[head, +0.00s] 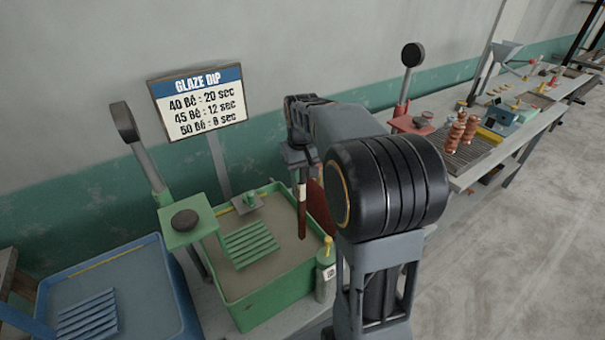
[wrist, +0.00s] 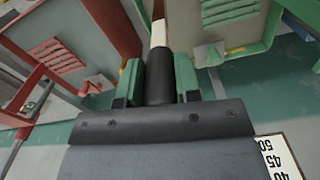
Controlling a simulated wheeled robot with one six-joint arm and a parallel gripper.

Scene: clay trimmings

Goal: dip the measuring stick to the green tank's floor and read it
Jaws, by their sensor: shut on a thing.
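My gripper (head: 299,160) is shut on the measuring stick (head: 302,210), which hangs upright with a brown lower part and a pale band above. In the wrist view my gripper (wrist: 160,78) has its green-padded fingers around the stick's black grip (wrist: 159,72), and a pale piece (wrist: 158,34) shows beyond. The green tank (head: 270,302) holds grey-brown liquid. In the head view the stick's lower end appears over the tank's right part; I cannot tell whether it touches the liquid. No scale reading is legible.
A green slatted rack (head: 250,245) and lever platform (head: 188,222) stand at the tank's left. A green canister (head: 325,272) stands at its front right. A blue tank (head: 180,290) is left; a glaze sign (head: 200,103) stands behind. A red tank (wrist: 80,25) is alongside.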

